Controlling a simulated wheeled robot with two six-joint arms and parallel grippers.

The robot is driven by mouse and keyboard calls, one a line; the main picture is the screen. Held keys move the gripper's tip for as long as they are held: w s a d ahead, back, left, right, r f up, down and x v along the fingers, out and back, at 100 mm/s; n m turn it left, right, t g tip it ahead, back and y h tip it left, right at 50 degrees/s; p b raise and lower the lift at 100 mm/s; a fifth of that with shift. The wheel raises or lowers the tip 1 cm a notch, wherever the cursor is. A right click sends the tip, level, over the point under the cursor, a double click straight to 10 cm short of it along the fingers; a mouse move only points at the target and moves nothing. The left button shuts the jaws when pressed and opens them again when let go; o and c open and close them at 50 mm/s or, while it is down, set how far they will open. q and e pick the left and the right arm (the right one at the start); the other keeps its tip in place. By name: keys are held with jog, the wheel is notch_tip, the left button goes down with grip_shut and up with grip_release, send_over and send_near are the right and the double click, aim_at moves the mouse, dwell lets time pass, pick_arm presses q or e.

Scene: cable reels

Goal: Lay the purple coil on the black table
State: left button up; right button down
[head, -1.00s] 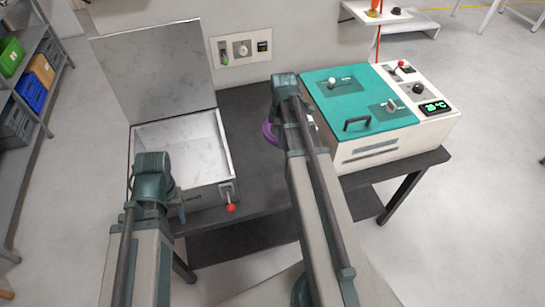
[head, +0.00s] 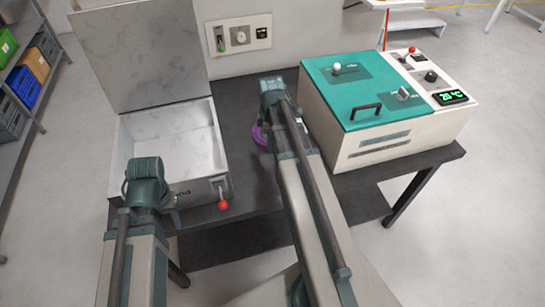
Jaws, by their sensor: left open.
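The purple coil (head: 259,135) shows as a small part beside the wrist of my right arm, over the black table (head: 236,100). The rest of it is hidden behind that arm. I cannot tell whether it touches the table or hangs above it. My right gripper's jaws are hidden under the wrist, so I cannot see whether they hold the coil. My left gripper (head: 176,217) is open at the front of the white-lined open box (head: 122,150). It is mostly hidden by its own wrist and well left of the coil.
The open box with a raised lid (head: 145,60) and red-knobbed lever (head: 223,204) stands on the left of the table. A teal-topped machine (head: 345,155) fills the right. A dark strip of table between them is bare behind my right wrist.

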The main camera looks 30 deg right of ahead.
aim_at(271, 166)
jog(key=shift+f+b, duration=5.05)
jog(key=shift+r, duration=0.15)
jog(key=c, duration=0.5)
grip_release()
notch_tip(271, 166, up, 12)
jog(key=p, duration=1.2)
jog(key=shift+s, duration=0.1)
